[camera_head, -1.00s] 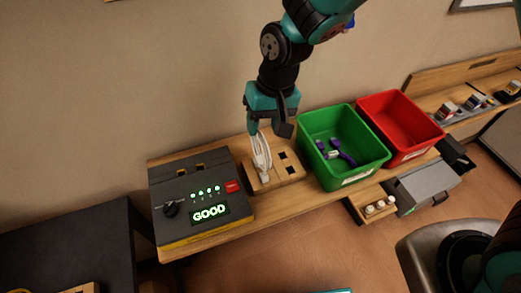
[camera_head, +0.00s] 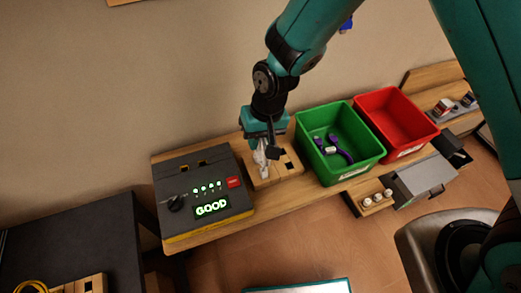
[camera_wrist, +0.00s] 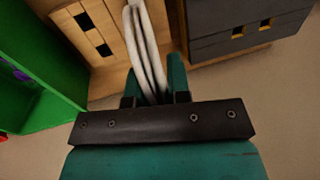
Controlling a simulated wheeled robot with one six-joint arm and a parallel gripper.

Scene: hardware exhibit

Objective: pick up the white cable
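The white cable (camera_head: 261,160) is a looped bundle standing upright at the left part of a wooden block (camera_head: 289,162) with dark square slots. My gripper (camera_head: 264,142) is low over it, pointing down. In the wrist view the cable (camera_wrist: 147,50) runs from the block (camera_wrist: 98,36) into the space between the two fingers of my gripper (camera_wrist: 154,86). The fingers lie close on both sides of the cable; whether they press on it I cannot tell. The cable's lower end is partly hidden in the head view.
A dark tester (camera_head: 204,190) reading GOOD stands left of the block. A green bin (camera_head: 365,166) with purple-ended cables stands close on the right, then a red bin (camera_head: 397,118). A wall is behind; a grey box (camera_head: 424,177) lies to the front right.

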